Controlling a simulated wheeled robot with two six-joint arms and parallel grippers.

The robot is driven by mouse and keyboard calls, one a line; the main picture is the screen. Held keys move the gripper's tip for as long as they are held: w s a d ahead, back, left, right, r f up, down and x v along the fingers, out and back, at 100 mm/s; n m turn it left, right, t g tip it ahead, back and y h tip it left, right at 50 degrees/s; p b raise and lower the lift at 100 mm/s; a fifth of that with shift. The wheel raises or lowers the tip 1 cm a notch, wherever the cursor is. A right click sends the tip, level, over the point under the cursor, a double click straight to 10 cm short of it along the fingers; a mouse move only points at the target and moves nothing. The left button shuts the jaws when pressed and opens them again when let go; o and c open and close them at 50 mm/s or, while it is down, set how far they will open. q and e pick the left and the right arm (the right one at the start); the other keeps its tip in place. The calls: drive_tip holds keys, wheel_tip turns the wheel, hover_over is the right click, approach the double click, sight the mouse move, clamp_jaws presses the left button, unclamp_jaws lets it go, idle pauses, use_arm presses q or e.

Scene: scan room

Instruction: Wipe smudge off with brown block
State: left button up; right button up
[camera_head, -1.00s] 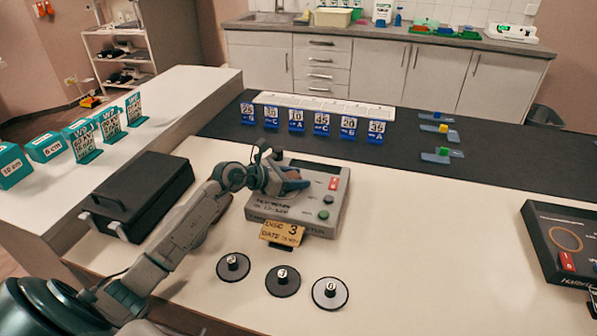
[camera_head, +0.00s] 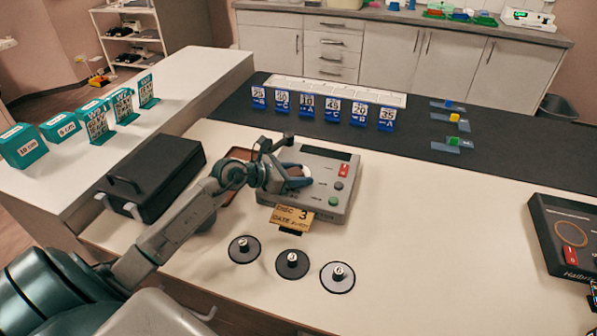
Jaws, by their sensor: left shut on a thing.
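My left gripper (camera_head: 300,180) is over the left part of the grey control box (camera_head: 341,192), low at its top face. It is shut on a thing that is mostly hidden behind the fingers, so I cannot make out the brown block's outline. A brown flat surface (camera_head: 238,154) shows behind my arm, left of the box; I cannot tell what it is. No smudge can be made out; the gripper covers part of the box top. The box has a dark display, a red switch and a green button on its right side. My right gripper is not in view.
A yellow label (camera_head: 292,217) stands at the box's front edge. A black case (camera_head: 150,178) is at left, a dark device (camera_head: 570,240) at right. Numbered blue cards (camera_head: 333,112) stand behind.

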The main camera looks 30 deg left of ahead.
use_arm(q)
drive_tip(key=shift+s+f, duration=0.15)
drive_tip(key=shift+f, duration=0.25)
drive_tip(key=shift+w+r+p, duration=0.2)
drive_tip(key=shift+r+p, duration=2.15)
drive_tip(key=shift+r, duration=0.8)
drive_tip(key=shift+a, duration=0.1)
drive_tip(key=shift+r+p, duration=1.1)
drive_tip(key=shift+r, duration=0.5)
drive_tip(key=shift+f, duration=0.15)
